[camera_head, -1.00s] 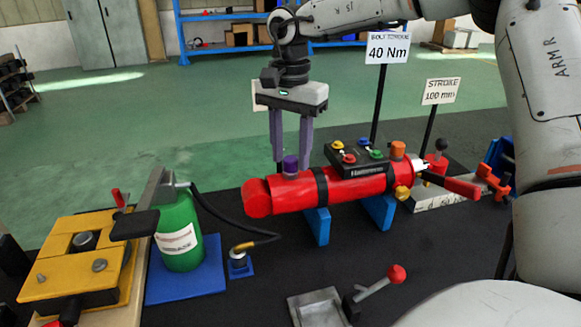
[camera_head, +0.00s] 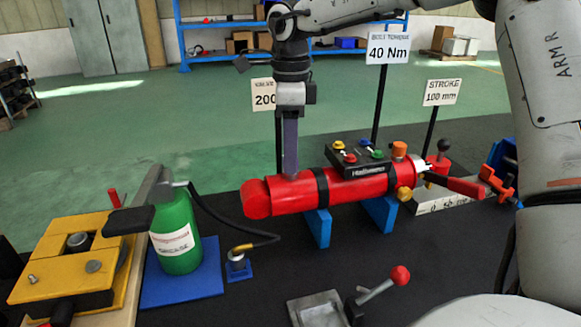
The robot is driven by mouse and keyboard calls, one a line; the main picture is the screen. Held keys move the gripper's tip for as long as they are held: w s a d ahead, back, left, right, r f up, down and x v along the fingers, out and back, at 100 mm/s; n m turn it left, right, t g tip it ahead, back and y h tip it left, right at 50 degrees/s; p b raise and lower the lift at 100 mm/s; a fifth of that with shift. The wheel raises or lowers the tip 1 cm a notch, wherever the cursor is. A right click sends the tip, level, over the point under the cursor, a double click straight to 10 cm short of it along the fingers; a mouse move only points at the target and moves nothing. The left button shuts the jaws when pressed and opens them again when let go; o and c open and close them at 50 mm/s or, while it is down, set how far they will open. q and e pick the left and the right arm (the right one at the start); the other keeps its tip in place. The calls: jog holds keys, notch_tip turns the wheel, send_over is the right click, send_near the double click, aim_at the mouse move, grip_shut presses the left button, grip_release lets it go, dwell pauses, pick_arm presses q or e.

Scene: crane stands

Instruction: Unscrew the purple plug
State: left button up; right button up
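My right gripper (camera_head: 290,172) points straight down over the left part of the red cylinder (camera_head: 345,188). It is seen edge-on, with its near finger covering the far one, so its opening cannot be judged. The fingertips are at the cylinder's top, where the purple plug stood in the earlier view. The plug is hidden now, and I cannot tell whether the fingers touch it. The cylinder lies on blue supports (camera_head: 318,228). My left gripper is not in view.
A black box with coloured buttons (camera_head: 358,161) sits on the cylinder, right of the gripper. An orange plug (camera_head: 399,149) stands farther right. A green bottle (camera_head: 176,232) and yellow fixture (camera_head: 72,262) are at left. Sign posts stand behind. A red-knobbed lever (camera_head: 385,285) is in front.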

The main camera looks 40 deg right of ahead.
jog(key=m, duration=0.2)
jog(key=shift+m, duration=0.4)
grip_shut()
jog(key=shift+r, duration=0.1)
dwell(0.4)
